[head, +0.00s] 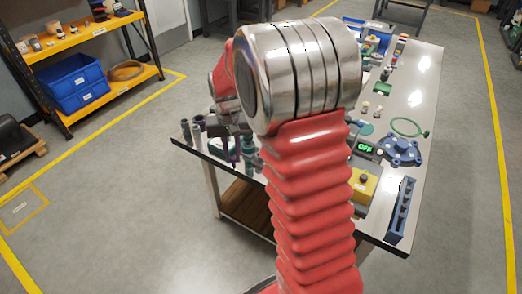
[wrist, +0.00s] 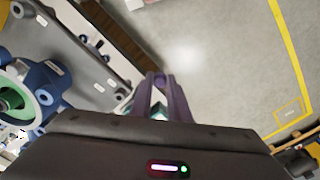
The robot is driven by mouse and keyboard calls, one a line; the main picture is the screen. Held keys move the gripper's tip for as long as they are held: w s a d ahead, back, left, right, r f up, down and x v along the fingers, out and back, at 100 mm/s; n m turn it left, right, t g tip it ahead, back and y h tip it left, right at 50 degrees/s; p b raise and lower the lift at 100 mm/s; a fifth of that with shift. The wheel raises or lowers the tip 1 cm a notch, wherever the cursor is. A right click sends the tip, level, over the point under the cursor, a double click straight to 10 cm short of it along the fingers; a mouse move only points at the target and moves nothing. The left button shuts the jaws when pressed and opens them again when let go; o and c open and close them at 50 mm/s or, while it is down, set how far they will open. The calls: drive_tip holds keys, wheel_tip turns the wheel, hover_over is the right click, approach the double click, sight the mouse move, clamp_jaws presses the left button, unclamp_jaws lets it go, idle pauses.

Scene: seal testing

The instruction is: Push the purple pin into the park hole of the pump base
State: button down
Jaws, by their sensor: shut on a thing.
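My gripper (wrist: 162,84) is shut, with its two dark fingers reaching up the wrist view. A small purple piece, which looks like the purple pin (wrist: 159,77), shows at the fingertips; most of it is hidden. In the head view my gripper (head: 233,150) is partly hidden by my arm at the near left end of the table. A blue casting with a green ring (wrist: 44,78), possibly the pump base, is cut off at the left of the wrist view, apart from the fingertips. I cannot make out the park hole.
Floor lies open left of the table.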

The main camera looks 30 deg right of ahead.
drive_tip(key=w+a+n, duration=0.3)
drive_tip(key=a+n, duration=0.1)
drive_tip(key=a, duration=0.6)
drive_tip(key=shift+w+a+f+n, duration=0.15)
drive_tip(key=shift+w+f+n, duration=0.05)
drive_tip(key=shift+n, duration=0.1)
drive_tip(key=shift+s, duration=0.15)
